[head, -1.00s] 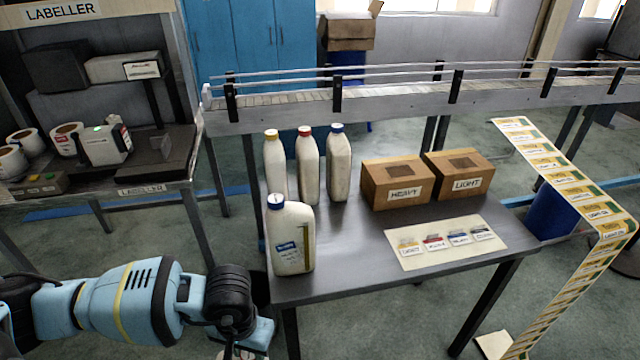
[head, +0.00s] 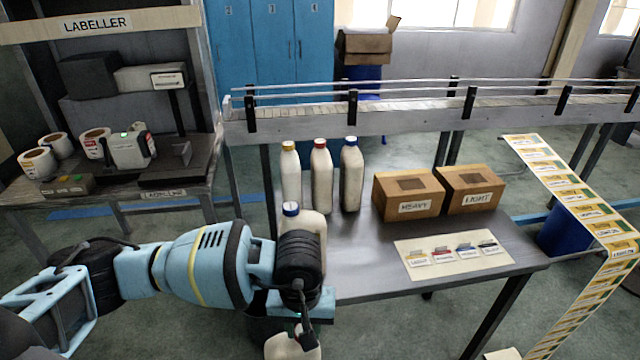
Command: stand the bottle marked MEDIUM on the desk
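My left gripper (head: 303,333) hangs low in front of the desk's (head: 365,280) near left corner. It appears shut on a white bottle (head: 285,349), which is mostly cut off by the bottom edge; its label is not visible. A white bottle with a blue cap (head: 291,209) stands on the desk, largely hidden behind my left arm. Behind it three tall bottles stand upright in a row: yellow-capped (head: 291,178), red-capped (head: 321,180) and blue-capped (head: 351,180). I cannot read MEDIUM on any bottle. My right gripper is not in view.
Two cardboard boxes, HEAVY (head: 405,194) and LIGHT (head: 470,190), stand on the desk's right. A sheet with label samples (head: 455,258) lies in front of them. A conveyor (head: 420,115) runs behind. The labeller bench (head: 190,190) is at left. Bare desk shows left of the sheet.

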